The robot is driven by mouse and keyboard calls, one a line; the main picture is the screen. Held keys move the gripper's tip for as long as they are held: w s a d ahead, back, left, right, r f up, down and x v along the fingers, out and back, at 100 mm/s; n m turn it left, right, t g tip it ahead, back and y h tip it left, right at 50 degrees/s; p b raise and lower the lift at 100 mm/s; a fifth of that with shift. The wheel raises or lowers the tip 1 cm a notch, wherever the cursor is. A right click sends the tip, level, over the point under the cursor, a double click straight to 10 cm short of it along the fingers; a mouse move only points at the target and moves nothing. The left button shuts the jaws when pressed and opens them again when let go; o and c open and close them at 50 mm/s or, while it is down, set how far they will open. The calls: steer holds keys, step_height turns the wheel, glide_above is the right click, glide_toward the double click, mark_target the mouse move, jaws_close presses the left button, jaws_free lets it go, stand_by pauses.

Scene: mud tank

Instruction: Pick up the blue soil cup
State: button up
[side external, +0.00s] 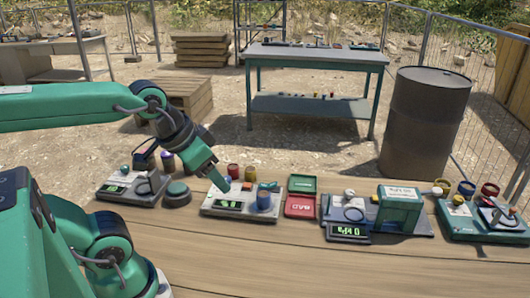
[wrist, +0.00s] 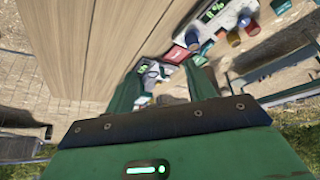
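The blue soil cup (side external: 263,200) stands on the right part of a grey instrument with a green-lit display (side external: 229,205) on the wooden bench. In the wrist view a blue cup (wrist: 192,37) shows beyond my fingers, near the top. My gripper (side external: 222,184) is above the left part of that instrument, left of the blue cup and apart from it. In the wrist view my gripper's two green fingers (wrist: 163,78) are spread apart, and no cup is held between them. In the side view the fingers overlap.
Red (side external: 233,171) and yellow (side external: 250,173) cups stand behind the instrument. A red and green case (side external: 300,205) lies right of the blue cup. More instruments sit farther right and left. The front of the wooden bench (side external: 330,265) is clear.

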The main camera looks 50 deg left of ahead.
steer(key=shift+o, duration=0.5)
steer(key=shift+w, duration=0.1)
steer(key=n+g, duration=0.5)
glide_above(264, 195)
step_height(264, 195, down, 12)
steer(key=shift+r, duration=0.1)
steer(key=shift+a+f+g, duration=0.1)
steer(key=shift+f+g, duration=0.2)
steer(key=shift+f, duration=1.4)
